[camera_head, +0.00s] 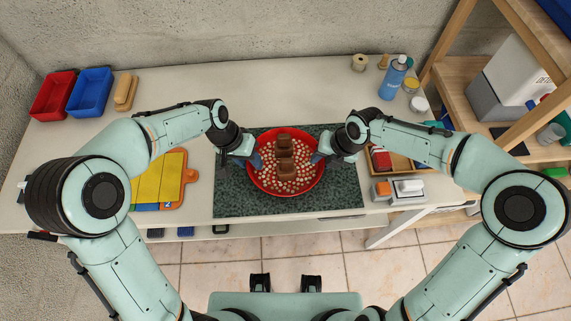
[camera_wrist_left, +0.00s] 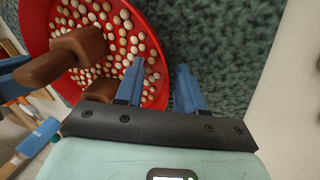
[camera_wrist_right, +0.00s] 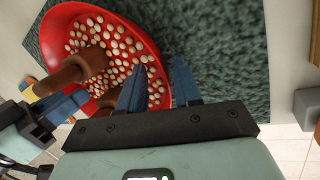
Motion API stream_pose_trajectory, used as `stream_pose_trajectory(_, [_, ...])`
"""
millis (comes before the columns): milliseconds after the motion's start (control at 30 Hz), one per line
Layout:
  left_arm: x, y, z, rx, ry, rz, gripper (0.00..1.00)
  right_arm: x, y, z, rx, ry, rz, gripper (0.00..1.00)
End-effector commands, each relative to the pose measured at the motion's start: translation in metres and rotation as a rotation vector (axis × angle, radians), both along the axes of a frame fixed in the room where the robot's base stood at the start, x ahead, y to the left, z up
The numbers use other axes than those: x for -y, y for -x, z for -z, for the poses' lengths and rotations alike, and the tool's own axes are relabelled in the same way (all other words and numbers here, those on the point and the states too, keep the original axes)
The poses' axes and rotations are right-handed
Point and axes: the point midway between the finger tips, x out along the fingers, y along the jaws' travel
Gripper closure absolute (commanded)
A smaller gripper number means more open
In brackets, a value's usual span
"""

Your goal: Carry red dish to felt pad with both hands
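The round red dish (camera_head: 285,191) is over the middle of a dark green speckled mat (camera_head: 340,192), which looks like the felt pad. I cannot tell whether it rests on the mat. In the right wrist view, the fingers (camera_wrist_right: 158,85) are likewise apart, astride the rim.
Red (camera_head: 53,97) and blue (camera_head: 90,92) trays stand at the back left. A yellow pad on an orange board (camera_head: 160,178) lies left of the mat. A wooden tray (camera_head: 398,160) and a blue spray can (camera_head: 393,80) are at the right. The table behind the dish is clear.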

Motion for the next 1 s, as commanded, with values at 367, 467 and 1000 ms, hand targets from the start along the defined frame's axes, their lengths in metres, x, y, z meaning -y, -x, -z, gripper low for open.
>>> stream_pose_trajectory(367, [-0.002,-0.002,-0.001,0.004,-0.001,-0.006,0.62,0.001,0.001,0.0,-0.003,0.002,-0.001,0.67])
stream_pose_trajectory(467, [-0.002,-0.002,-0.002,0.004,-0.001,-0.008,0.62,0.001,0.001,0.0,-0.003,0.002,-0.001,0.67])
stream_pose_trajectory(1000, [-0.028,-0.003,-0.088,0.008,0.0,-0.008,0.62,0.001,0.001,0.0,-0.003,0.002,-0.001,0.67])
